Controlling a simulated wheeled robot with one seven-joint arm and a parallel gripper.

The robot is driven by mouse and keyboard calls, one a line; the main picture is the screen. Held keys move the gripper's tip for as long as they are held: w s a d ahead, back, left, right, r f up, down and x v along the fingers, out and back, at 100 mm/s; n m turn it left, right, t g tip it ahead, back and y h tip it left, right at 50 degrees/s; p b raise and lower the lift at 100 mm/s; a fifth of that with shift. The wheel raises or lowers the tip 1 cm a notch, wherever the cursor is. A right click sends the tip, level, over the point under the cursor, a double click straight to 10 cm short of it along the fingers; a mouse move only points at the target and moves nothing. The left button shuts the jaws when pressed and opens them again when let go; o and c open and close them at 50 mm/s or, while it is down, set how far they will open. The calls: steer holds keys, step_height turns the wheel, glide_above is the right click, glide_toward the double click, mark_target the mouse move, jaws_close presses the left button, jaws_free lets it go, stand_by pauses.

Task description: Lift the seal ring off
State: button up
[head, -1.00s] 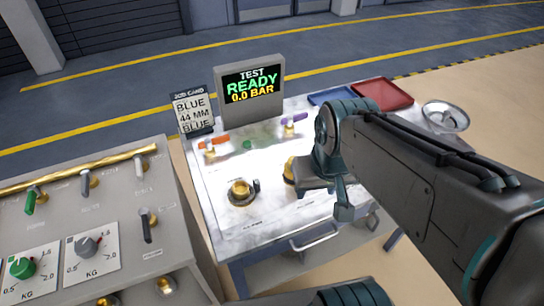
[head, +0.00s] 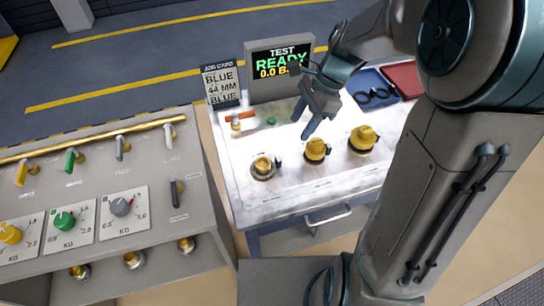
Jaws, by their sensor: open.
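A brass filler neck (head: 263,166) without a cap stands at the left of the bench top, with a dark ring-like edge around its base. Two more brass fittings, the middle one (head: 316,149) and the right one (head: 362,138), have yellow-gold tops. Dark rings (head: 376,96) lie in the blue tray (head: 366,80). I cannot tell whether a seal ring sits on the open neck. My gripper (head: 305,120) is open and empty, its fingers pointing down above the bench, behind the middle fitting in the picture.
A display (head: 281,65) reads "TEST READY" and a job card (head: 222,88) reads "BLUE 44 MM BLUE". A red tray (head: 404,78) is at the back right. A grey console (head: 100,165) with valves and dials stands left. The bench's front strip is bare.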

glide_above(279, 158)
steer(key=d, duration=0.3)
steer(key=f, duration=0.7)
steer(key=shift+w+a, duration=0.25)
steer(key=shift+w, duration=0.1)
steer(key=shift+p+x, duration=0.7)
steer(key=shift+x, duration=1.9)
steer(key=shift+a, duration=0.15)
jaws_close()
steer(key=shift+r, duration=0.2)
